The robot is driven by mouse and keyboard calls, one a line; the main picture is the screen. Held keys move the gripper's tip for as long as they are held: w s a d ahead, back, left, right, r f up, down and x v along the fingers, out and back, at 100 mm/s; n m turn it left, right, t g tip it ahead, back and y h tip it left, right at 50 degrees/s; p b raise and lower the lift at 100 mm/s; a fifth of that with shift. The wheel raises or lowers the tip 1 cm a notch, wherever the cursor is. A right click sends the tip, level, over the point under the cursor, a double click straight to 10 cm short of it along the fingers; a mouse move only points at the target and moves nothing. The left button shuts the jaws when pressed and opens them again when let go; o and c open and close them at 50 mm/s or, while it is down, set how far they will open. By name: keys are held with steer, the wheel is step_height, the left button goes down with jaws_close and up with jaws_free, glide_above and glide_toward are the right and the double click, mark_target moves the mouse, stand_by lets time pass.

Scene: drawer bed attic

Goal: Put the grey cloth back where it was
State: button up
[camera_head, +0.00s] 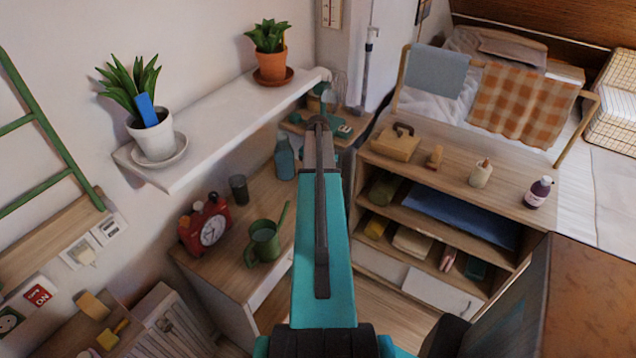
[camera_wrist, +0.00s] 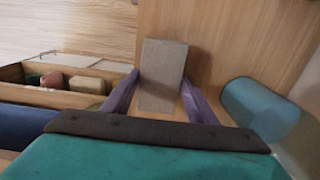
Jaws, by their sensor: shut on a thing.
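A grey-blue cloth (camera_head: 437,73) hangs over the wooden rail at the bed's end in the head view, left of an orange checked cloth. My gripper (camera_wrist: 158,92) shows in the wrist view with its two purple fingers on either side of a grey-brown, block-shaped thing (camera_wrist: 163,66). It is shut on this thing, over a pale wooden surface. I cannot tell whether the thing touches that surface. My gripper's fingers are hidden behind my arm in the head view, and the held thing does not show there.
The orange checked cloth (camera_head: 522,103) shares the rail (camera_head: 577,128). Below stands an open shelf unit (camera_head: 450,180) with several small things on top.

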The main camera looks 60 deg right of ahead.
steer(key=shift+f, duration=0.25)
steer(key=shift+f, duration=0.1)
steer(key=o, duration=1)
steer(key=shift+r, duration=0.2)
steer(key=shift+r+b, duration=1.85)
steer(key=shift+r, duration=4.1)
steer(key=shift+s+f, duration=0.1)
